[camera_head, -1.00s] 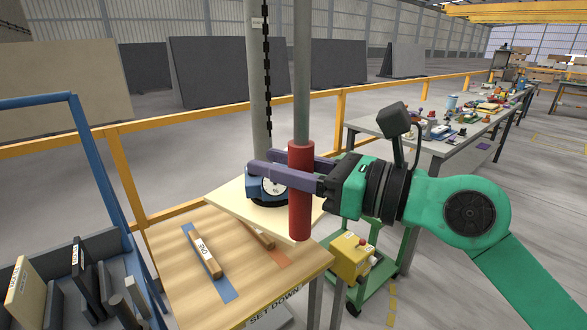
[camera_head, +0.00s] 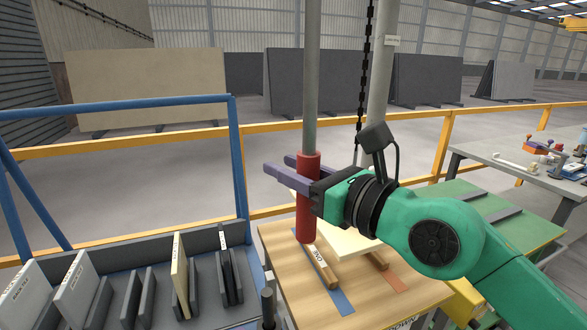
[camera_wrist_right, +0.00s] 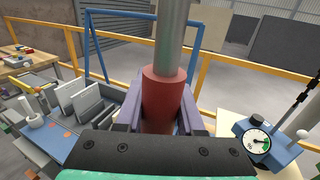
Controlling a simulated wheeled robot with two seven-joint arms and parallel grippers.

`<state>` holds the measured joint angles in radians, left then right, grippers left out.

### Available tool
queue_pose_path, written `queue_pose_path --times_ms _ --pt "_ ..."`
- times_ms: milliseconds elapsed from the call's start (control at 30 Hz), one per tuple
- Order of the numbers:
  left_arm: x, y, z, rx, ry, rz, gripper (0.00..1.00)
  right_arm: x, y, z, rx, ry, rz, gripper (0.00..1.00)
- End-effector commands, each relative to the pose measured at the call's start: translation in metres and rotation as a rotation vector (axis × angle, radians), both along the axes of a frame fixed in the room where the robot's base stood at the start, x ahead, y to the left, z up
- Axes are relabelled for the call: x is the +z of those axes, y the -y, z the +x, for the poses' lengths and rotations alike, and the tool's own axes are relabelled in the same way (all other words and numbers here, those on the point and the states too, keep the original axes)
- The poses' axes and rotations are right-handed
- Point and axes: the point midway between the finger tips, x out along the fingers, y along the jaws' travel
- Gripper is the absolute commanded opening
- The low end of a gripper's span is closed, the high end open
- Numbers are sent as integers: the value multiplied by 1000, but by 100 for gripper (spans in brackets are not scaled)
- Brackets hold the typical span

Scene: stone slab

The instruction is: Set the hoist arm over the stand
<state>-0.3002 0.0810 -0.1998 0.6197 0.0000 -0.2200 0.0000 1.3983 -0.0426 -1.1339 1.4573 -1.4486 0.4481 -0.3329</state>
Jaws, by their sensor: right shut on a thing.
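My right gripper (camera_head: 305,180) is shut on the red grip (camera_head: 307,215) of a grey upright tube (camera_head: 311,80), which seems part of the hoist arm. In the right wrist view the red grip (camera_wrist_right: 165,95) is upright between my fingers. A blue unit with a dial (camera_wrist_right: 258,140) sits by a pale slab (camera_wrist_right: 235,122) on the right; in the head view my gripper and arm hide it. A wooden-topped stand (camera_head: 290,285) lies below the grip, with blue and orange strips and wooden bars, one labelled. My left gripper is out of view.
A blue-framed rack (camera_head: 235,165) with several upright tiles (camera_head: 180,270) stands at left, close to the wooden top. A yellow rail (camera_head: 270,212) runs behind. A chain (camera_head: 367,60) and a grey post (camera_head: 383,70) rise behind my arm. A cluttered bench (camera_head: 530,170) stands at right.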

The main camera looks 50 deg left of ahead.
Motion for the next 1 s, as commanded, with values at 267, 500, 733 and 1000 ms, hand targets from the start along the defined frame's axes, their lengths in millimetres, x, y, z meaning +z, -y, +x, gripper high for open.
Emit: queue_pose_path --times_ms 267,500,733,1000 --pt "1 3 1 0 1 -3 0 7 2 9 -22 -1 19 0" --pt "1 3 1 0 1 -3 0 6 2 8 -19 -1 16 67" --pt "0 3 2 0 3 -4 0 3 1 7 -16 -2 11 67" --pt "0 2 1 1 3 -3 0 2 1 6 -12 -2 9 67"
